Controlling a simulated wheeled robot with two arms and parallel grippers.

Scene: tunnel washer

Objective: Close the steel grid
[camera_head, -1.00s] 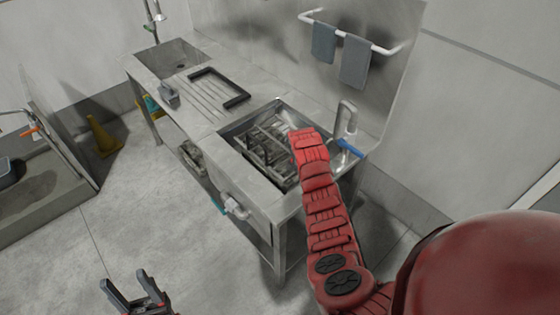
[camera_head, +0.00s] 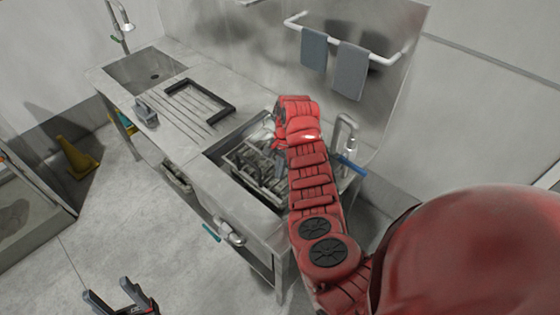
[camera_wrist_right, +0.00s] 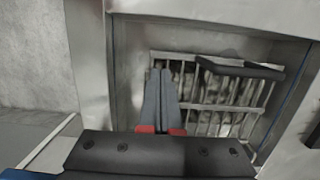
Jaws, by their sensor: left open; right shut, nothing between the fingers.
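The steel grid (camera_head: 250,178) is a barred metal rack in the recessed basin of the steel counter, partly hidden by my right arm. It also shows in the right wrist view (camera_wrist_right: 215,122), with vertical bars and a dark handle-like bar (camera_wrist_right: 240,68) along its upper edge. My right arm reaches over the basin. In the right wrist view my right gripper (camera_wrist_right: 160,85) is shut and empty, its fingers overlapping the grid's left part; I cannot tell whether they touch. My left gripper (camera_head: 122,294) is open and empty, low at the left, away from the counter.
A blue-handled tap (camera_head: 346,145) stands right of the basin. On the counter lie a black frame (camera_head: 232,112) and a grey block (camera_head: 146,114). A sink (camera_head: 150,72) is at the far left end. Two grey towels (camera_head: 350,72) hang behind.

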